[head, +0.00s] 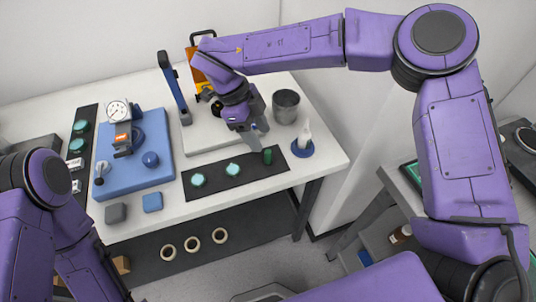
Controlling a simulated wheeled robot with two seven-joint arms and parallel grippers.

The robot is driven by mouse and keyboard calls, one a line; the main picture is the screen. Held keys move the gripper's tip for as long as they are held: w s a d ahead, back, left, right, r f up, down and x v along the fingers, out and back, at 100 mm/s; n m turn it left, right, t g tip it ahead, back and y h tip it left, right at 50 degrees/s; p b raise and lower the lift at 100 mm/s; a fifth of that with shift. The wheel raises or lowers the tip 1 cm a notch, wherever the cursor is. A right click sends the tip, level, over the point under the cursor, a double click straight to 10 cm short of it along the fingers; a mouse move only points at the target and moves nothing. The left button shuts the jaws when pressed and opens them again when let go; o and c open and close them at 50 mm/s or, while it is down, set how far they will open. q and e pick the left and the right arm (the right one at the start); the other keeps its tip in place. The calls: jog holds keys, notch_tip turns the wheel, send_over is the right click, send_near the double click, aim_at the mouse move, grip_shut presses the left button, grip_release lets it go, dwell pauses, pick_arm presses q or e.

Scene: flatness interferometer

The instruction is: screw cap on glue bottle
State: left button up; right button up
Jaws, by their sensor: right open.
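A small white bottle with a narrow tip (304,138), which looks like the glue bottle, stands upright on a round blue base (302,149) near the table's right end. A small dark green cylinder (267,156) stands on the dark mat to its left; I cannot tell whether it is the cap. My right gripper (258,137) is open, pointing down just above and left of the green cylinder, apart from the bottle. Its fingers hide part of the table. My left arm shows at the left edge, but its gripper is out of view.
A grey cup (286,106) stands behind the bottle. Teal pieces (233,169) lie on the dark mat (212,187). A blue plate (133,178) with a dial gauge (118,111) is at left. A dark-blue upright post (174,88) stands behind the white board (199,143).

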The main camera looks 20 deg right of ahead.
aim_at(267, 151)
jog(key=shift+s+d+f, duration=0.1)
jog(key=shift+d+f, duration=0.1)
jog(key=shift+f, duration=0.35)
jog(key=shift+s, duration=0.1)
jog(key=x, duration=0.2)
jog(key=p+x, duration=0.1)
jog(key=x, duration=0.1)
jog(key=shift+s+f+p, duration=0.3)
jog(key=shift+d+f, duration=0.1)
jog(key=shift+f, duration=0.15)
grip_shut()
